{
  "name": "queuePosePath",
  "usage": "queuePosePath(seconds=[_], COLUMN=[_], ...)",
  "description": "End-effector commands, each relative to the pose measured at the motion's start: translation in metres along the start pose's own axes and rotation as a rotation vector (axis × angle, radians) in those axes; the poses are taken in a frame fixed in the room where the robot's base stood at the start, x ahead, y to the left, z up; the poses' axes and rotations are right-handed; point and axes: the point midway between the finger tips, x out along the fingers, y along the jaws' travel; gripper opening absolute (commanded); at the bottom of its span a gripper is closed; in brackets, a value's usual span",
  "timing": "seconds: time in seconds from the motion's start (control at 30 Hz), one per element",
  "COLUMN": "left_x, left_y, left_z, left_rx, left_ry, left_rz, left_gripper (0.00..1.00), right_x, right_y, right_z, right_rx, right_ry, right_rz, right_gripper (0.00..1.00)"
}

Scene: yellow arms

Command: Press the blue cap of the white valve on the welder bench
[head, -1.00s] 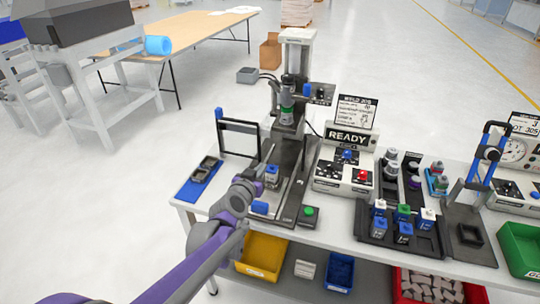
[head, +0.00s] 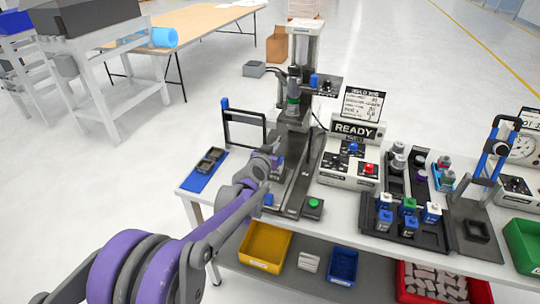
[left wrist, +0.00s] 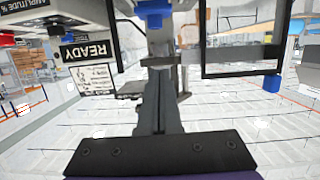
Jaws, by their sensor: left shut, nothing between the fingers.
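The welder (head: 296,95) stands on the bench with a dark base plate. My left gripper (head: 275,163) is shut and empty, over the fixture at the foot of the welder column. A small part with some blue (head: 278,170) shows just behind the gripper. It is mostly hidden, so I cannot make out a white valve or its cap, or tell whether the gripper touches it. A blue block (head: 268,200) sits at the front of the base plate. In the left wrist view the welder column (left wrist: 160,95) rises ahead, and fingertips are not distinguishable. My right gripper is out of view.
A black frame (head: 244,120) and blue mat (head: 202,175) are at left. A green button (head: 314,204) sits at the base's front right.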

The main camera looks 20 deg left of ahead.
Motion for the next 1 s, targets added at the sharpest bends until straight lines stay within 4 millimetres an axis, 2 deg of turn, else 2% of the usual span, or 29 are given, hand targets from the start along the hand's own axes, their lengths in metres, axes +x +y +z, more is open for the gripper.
queuePosePath(seconds=[0.03, 0.13, 0.3, 0.73, 1.0], left_x=[0.009, 0.01, 0.014, 0.014, 0.019], left_y=[0.0, 0.0, 0.0, 0.0, 0.001], left_z=[0.004, 0.021, 0.036, 0.039, 0.058], left_rx=[0.001, 0.0, 0.001, 0.001, 0.001], left_ry=[-0.001, -0.001, 0.0, 0.0, -0.001], left_rz=[0.001, 0.0, 0.0, 0.0, 0.002], left_gripper=[0.0, 0.0, 0.0, 0.0, 0.0], right_x=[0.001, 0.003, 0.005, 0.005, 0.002], right_y=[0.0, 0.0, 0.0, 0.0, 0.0], right_z=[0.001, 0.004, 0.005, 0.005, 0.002], right_rx=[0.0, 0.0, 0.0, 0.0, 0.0], right_ry=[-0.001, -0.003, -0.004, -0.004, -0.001], right_rz=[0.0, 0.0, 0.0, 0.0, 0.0], right_gripper=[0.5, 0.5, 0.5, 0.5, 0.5])
